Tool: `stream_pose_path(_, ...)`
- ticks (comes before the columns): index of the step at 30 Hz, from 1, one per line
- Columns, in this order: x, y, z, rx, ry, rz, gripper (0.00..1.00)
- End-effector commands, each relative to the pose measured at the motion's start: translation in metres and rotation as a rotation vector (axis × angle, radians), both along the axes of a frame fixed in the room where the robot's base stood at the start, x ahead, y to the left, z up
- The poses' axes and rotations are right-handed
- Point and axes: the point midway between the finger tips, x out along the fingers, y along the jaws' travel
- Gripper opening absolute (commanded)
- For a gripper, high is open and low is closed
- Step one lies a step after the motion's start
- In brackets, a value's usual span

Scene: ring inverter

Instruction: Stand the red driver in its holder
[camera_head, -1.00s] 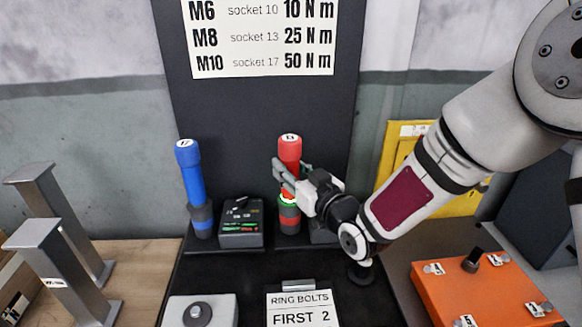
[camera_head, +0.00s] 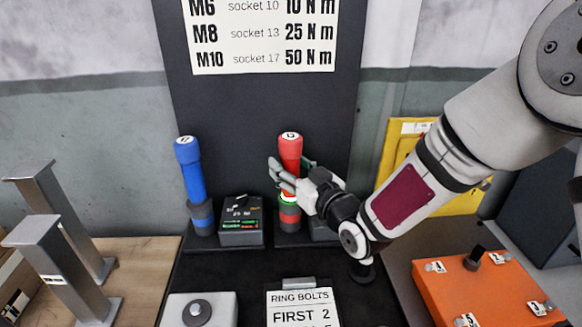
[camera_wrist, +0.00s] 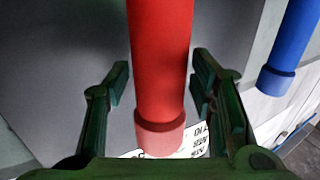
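The red driver (camera_head: 290,150) stands upright at the back of the black bench, its lower end in a dark holder (camera_head: 290,224) with a red band. My gripper (camera_head: 290,177) is at its middle, coming from the right. In the wrist view the red driver (camera_wrist: 160,60) runs between the two green fingers (camera_wrist: 160,90), with a narrow gap showing on each side, so the gripper looks open around it. The gripper hides part of the driver's shaft in the head view.
A blue driver (camera_head: 190,170) stands upright to the left. A small display box (camera_head: 241,221) sits between the drivers. Grey metal stands (camera_head: 62,265) are at left, an orange box (camera_head: 480,288) at right, and a sign (camera_head: 301,310) in front.

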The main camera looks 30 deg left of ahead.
Motion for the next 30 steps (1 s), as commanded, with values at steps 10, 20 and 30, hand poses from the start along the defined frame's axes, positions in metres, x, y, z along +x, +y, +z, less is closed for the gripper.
stream_pose_path(10,-0.001,-0.003,-0.003,-0.006,0.006,-0.001,0.56)
stream_pose_path(20,-0.027,-0.046,-0.002,-0.005,0.004,-0.003,0.56)
stream_pose_path(30,-0.057,-0.094,-0.001,-0.002,0.002,-0.002,0.56)
